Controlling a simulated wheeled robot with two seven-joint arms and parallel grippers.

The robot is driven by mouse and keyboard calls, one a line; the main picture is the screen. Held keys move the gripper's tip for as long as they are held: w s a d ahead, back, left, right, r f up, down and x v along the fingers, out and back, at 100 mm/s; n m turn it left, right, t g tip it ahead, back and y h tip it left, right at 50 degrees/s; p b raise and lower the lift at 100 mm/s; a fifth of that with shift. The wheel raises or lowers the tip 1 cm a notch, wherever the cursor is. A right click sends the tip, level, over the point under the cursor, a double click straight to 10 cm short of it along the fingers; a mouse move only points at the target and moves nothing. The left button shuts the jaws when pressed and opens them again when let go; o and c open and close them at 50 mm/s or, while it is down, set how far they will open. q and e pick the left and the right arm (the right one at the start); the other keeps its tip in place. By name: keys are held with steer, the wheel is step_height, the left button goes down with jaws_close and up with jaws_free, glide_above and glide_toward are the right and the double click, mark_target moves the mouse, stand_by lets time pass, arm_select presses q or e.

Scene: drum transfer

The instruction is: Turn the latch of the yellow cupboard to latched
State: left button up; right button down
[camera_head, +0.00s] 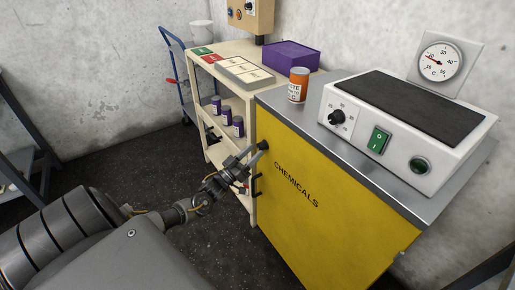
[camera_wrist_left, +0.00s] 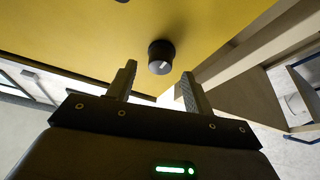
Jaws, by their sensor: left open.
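The yellow cupboard (camera_head: 315,215) is marked CHEMICALS and its door faces my left arm. Its latch (camera_head: 263,145) is a dark round knob near the door's upper left corner. In the left wrist view the latch (camera_wrist_left: 161,55) shows a pale mark on its lower right side. My left gripper (camera_head: 253,157) is open and close to the latch. In the left wrist view its fingertips (camera_wrist_left: 158,72) stand apart, with the latch just beyond the gap. I cannot tell whether they touch it. My right gripper is not in view.
A cream shelf cart (camera_head: 234,47) stands beside the cupboard, with a purple box (camera_head: 290,56) on it. An orange can (camera_head: 298,85) and a white hotplate (camera_head: 400,130) stand on the cupboard's grey top. Dark floor is open in front of the door.

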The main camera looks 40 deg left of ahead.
mark_target(266, 147)
arm_select(q)
steer(key=shift+x, duration=1.4)
steer(key=shift+c, duration=0.2)
steer(key=c, duration=0.9)
